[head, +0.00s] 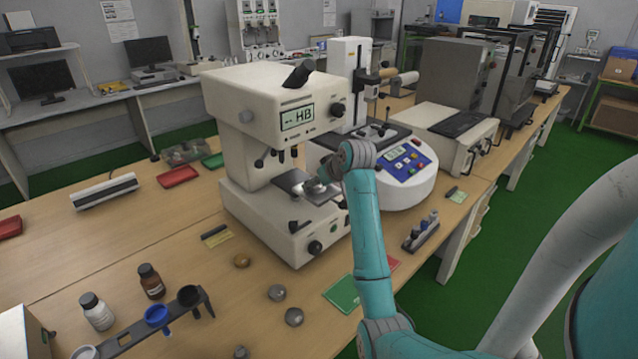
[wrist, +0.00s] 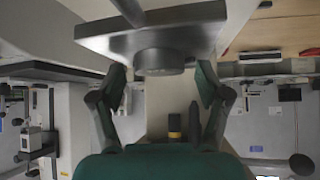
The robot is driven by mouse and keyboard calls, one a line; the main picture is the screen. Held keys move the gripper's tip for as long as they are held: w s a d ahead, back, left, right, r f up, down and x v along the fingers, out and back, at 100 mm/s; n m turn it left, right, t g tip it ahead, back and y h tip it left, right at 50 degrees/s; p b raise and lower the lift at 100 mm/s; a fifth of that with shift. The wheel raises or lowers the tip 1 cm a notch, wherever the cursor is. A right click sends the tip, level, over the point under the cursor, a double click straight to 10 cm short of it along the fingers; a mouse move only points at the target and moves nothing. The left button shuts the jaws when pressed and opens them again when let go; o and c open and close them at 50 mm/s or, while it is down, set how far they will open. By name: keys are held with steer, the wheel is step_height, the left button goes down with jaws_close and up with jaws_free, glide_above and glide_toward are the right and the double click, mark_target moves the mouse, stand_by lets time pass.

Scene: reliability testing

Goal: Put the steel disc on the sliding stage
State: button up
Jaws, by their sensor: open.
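The steel disc (wrist: 160,62) is a short grey cylinder lying flat against the grey plate of the sliding stage (wrist: 205,25) in the wrist view, which looks upside down. In the head view the sliding stage (head: 292,179) juts from the cream tester marked HB. My gripper (wrist: 163,84) is open, with one finger on each side of the disc and visible gaps between. In the head view my gripper (head: 322,184) is at the stage's right side and partly hides it; the disc is hard to make out there.
The HB tester head (head: 268,105) overhangs the stage closely. A round white machine with a blue panel (head: 404,163) stands right behind my arm.

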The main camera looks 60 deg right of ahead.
steer(key=shift+r, duration=0.2)
steer(key=v, duration=1.2)
steer(key=shift+f, duration=0.1)
